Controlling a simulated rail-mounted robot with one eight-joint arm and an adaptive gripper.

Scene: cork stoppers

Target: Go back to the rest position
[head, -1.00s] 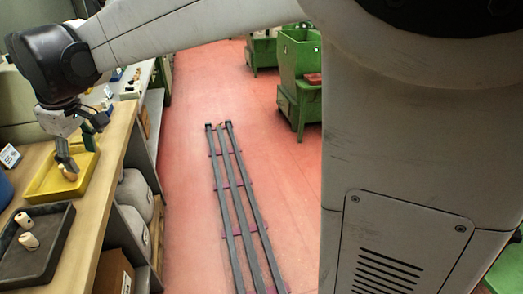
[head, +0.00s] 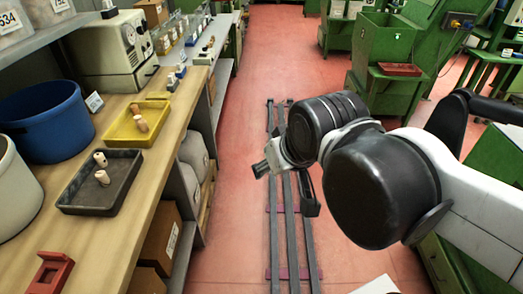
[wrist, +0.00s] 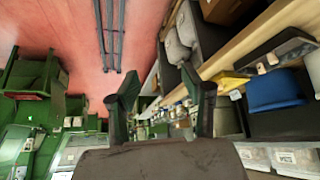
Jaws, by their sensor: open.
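My gripper (head: 285,188) hangs over the red floor and the rails, right of the workbench and clear of it. In the wrist view its two fingers (wrist: 160,88) are spread apart with nothing between them. A yellow tray (head: 117,139) on the bench holds two cork stoppers (head: 141,124). Nearer, a dark grey tray (head: 122,186) holds two pale stoppers (head: 102,177). Both trays also show at the right in the wrist view, the yellow one (wrist: 228,83) beside the dark one (wrist: 285,53).
A blue bucket (head: 45,120) and a white bucket (head: 14,195) stand on the bench's left. A red holder (head: 50,273) lies at its near end. Boxes sit on the shelf below. Green machines (head: 385,50) stand across the aisle. Floor rails (head: 290,245) run along the aisle.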

